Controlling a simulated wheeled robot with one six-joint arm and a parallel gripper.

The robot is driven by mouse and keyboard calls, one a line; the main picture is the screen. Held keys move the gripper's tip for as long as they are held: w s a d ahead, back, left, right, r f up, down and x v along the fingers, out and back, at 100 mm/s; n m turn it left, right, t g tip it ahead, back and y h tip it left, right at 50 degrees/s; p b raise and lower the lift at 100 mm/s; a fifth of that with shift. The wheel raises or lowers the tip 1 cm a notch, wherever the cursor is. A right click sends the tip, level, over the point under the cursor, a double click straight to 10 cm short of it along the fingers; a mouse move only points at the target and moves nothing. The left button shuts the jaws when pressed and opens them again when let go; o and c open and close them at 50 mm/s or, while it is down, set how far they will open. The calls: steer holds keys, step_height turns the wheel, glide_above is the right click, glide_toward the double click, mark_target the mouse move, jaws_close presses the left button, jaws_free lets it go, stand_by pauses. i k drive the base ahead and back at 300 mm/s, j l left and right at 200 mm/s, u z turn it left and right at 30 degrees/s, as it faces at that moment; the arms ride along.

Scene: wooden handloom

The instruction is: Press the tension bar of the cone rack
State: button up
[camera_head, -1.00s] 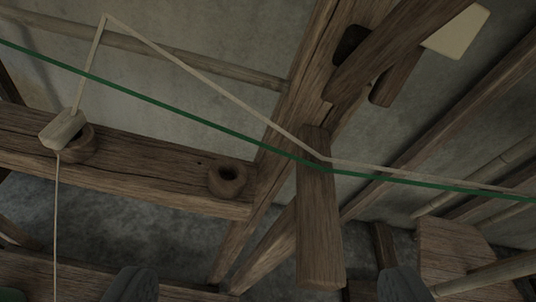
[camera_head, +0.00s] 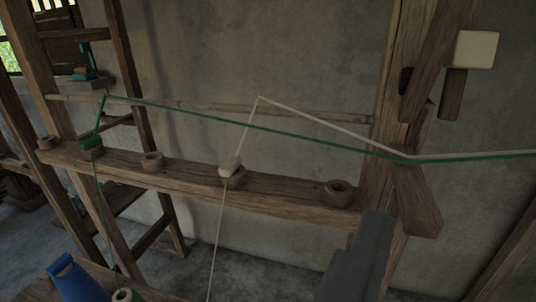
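A long wooden beam (camera_head: 190,183) with several round wooden rings runs across the middle of the view. A thin round rod (camera_head: 190,104) runs level along the wall above. A short, thick wooden arm (camera_head: 418,205) juts out at the right, where the green and cream threads meet. I cannot tell which piece is the tension bar. A dark grey part of my gripper (camera_head: 362,262) shows at the lower right, apart from the beam; its fingertip opening does not show.
A pale square block (camera_head: 476,49) is at the upper right beside a wooden post (camera_head: 395,90). Taut threads cross the space before the wall. Bare floor shows below the beam.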

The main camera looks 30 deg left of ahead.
mark_target(449, 16)
steer(key=k+j+u, duration=0.1)
steer(key=u, duration=0.4)
steer(key=k+j+u, duration=0.1)
steer(key=j+u, duration=0.2)
steer(key=u, duration=0.2)
